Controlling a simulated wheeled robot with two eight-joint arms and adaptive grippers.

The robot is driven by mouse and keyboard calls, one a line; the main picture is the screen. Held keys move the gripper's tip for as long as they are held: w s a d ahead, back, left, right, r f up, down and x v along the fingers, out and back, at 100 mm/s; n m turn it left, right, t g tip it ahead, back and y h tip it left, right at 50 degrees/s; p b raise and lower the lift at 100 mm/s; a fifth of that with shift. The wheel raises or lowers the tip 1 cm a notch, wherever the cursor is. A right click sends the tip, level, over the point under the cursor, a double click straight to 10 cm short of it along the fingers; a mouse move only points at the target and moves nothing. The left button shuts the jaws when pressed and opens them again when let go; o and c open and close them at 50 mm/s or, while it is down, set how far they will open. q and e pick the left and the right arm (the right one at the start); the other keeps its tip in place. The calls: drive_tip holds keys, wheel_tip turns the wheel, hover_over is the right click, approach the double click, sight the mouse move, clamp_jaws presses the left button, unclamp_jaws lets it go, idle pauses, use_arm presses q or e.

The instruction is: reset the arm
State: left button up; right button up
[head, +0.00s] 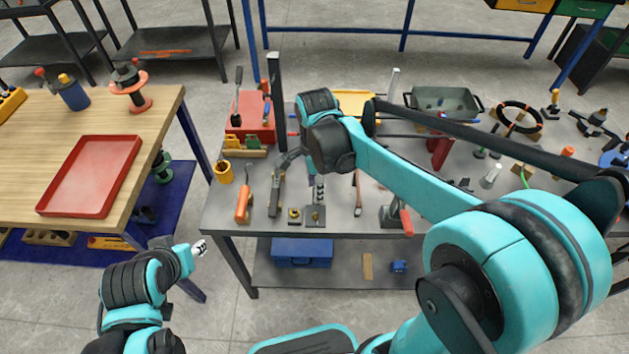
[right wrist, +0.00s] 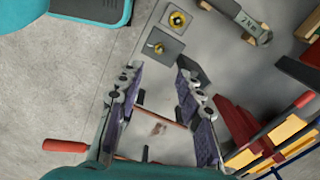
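My right arm reaches from the right over the grey workbench (head: 340,222). Its gripper (head: 319,187) points down above the bench. In the right wrist view the two fingers of this gripper (right wrist: 160,105) stand apart. A thin reddish rod (right wrist: 157,114) shows between them, apparently lying on the bench below, and nothing looks held. My left arm is low at the left, in front of the gap between the tables. Its gripper (head: 200,248) is small, and its finger opening cannot be made out.
Near the right gripper are small plates with yellow knobs (head: 294,215), an orange-handled tool (head: 243,203) and a red-handled tool (head: 406,222). A red toolbox (head: 250,125) and a grey bin (head: 445,103) stand farther back. A wooden table with a red tray (head: 90,178) is at left.

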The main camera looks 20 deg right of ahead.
drive_tip(key=s+d+r+n+t, duration=0.1)
drive_tip(key=s+d+n+t, duration=0.1)
drive_tip(key=s+n, duration=0.3)
drive_tip(key=s+d+r+n+t, duration=0.1)
drive_tip(key=s+n+t, duration=0.4)
drive_tip(key=n, duration=0.7)
drive_tip(key=shift+s+d+r+n, duration=0.25)
drive_tip(key=shift+s+d+n, duration=0.2)
drive_tip(key=shift+d, duration=0.3)
drive_tip(key=shift+r, duration=0.1)
idle(0.4)
